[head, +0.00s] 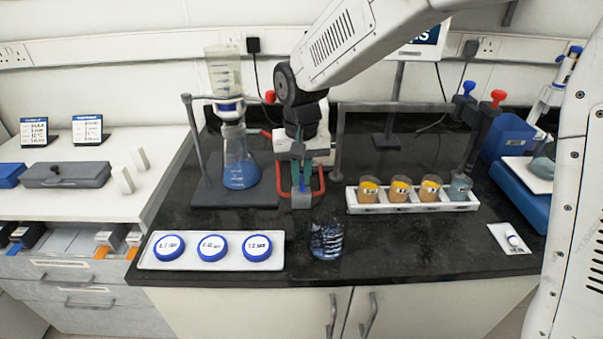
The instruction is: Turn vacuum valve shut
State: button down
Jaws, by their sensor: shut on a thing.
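The vacuum valve (301,201) appears as a small grey block low on the dark bench, with a red hose (321,180) beside it. A narrow blue part, likely its handle, stands up from the block. My gripper (300,184) points straight down over the valve, its teal fingers shut on the blue part. The fingers hide much of the handle, so its exact angle cannot be told. A filter flask (240,172) with blue liquid stands on a dark stand base to the left, under a clear funnel (223,72).
A glass beaker (327,238) stands close in front of the valve. A white tray (160,262) with blue-rimmed dishes lies front left. A white rack (410,206) with amber jars is to the right. Stand rods rise on both sides of my gripper.

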aim_at(303, 183)
jog(key=shift+m, duration=0.9)
jog(key=c, duration=1.5)
grip_release()
jog(key=shift+r, duration=0.25)
jog(key=r, duration=0.1)
jog(key=s+r, duration=0.1)
jog(key=r, duration=0.1)
jog(key=shift+d+r, duration=0.15)
jog(key=s+d, duration=0.1)
jog(key=s, duration=0.3)
jog(key=s+d, duration=0.1)
jog(key=s, duration=0.4)
jog(key=s+d+r, duration=0.1)
jog(key=s+d, duration=0.1)
jog(key=s, duration=0.3)
jog(key=shift+s+d+r, duration=0.1)
jog(key=shift+s, duration=0.05)
